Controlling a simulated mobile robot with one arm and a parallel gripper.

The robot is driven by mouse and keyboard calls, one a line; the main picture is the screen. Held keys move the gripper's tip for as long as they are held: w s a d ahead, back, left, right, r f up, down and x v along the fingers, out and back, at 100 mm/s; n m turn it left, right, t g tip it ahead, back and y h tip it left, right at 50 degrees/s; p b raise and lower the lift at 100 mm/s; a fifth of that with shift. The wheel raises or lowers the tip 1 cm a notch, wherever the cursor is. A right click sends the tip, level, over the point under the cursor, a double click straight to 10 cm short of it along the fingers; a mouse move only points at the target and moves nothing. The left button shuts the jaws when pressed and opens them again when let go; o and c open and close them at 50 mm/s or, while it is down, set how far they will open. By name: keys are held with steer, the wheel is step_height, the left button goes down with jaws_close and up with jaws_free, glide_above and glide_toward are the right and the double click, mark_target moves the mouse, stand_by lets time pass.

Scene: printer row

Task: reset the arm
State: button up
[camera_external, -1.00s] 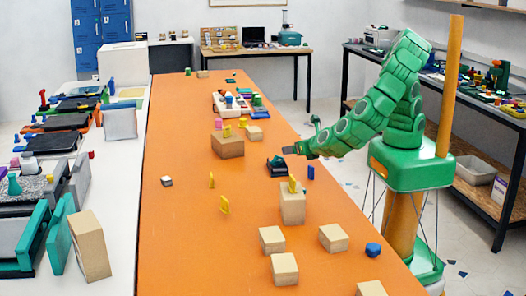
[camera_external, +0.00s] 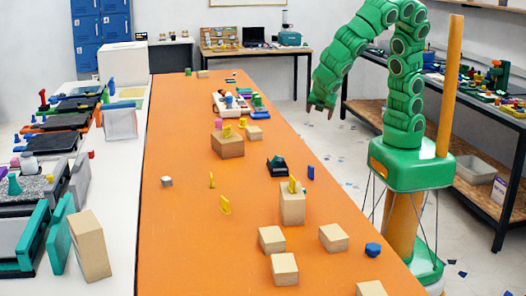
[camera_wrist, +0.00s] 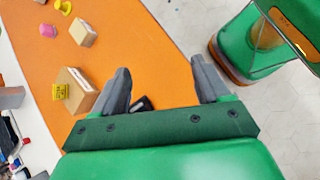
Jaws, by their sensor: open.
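My green arm is raised and bent, with its forearm hanging down. My gripper (camera_external: 321,108) is in the air past the right edge of the orange table (camera_external: 180,240), pointing down. In the wrist view my gripper (camera_wrist: 162,82) shows two grey fingers spread apart. Nothing is between the fingertips but the table edge and the floor behind. A small dark object (camera_wrist: 141,104) shows beyond the fingers, near the left one.
A dark tray-like object (camera_external: 277,168), a blue piece (camera_external: 311,172) and several tan blocks (camera_external: 292,206) stand on the table. A black-framed shelf (camera_external: 470,200) is behind my arm. Printers (camera_external: 70,122) line the white counter at left.

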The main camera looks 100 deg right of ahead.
steer(key=s+r+m+y, duration=0.3)
steer(key=s+m+y, duration=0.1)
steer(key=s, duration=0.5)
steer(key=s+a+r+m+y, duration=0.1)
steer(key=s+r+m+y, duration=0.2)
steer(key=s+m, duration=0.4)
steer(key=s+r, duration=0.1)
steer(key=s, duration=0.2)
steer(key=shift+s+a+r+y, duration=0.2)
steer(key=shift+a+y, duration=0.1)
steer(key=shift+y, duration=0.1)
steer(key=o, duration=0.4)
steer(key=shift+w, duration=0.25)
steer(key=shift+o, duration=0.4)
steer(key=w+r+n, duration=0.2)
steer(key=w+n, duration=0.2)
steer(key=w, duration=0.4)
steer(key=w+r+n, duration=0.3)
steer(key=w+n, duration=0.1)
steer(key=w, duration=0.5)
steer(key=shift+r, duration=0.3)
steer(key=w+r+n+t, duration=0.15)
steer(key=w+n, duration=0.75)
steer(key=w, duration=0.9)
step_height(320, 180, down, 9)
steer(key=shift+w+d+f+n, duration=0.15)
steer(key=shift+w+n, duration=0.15)
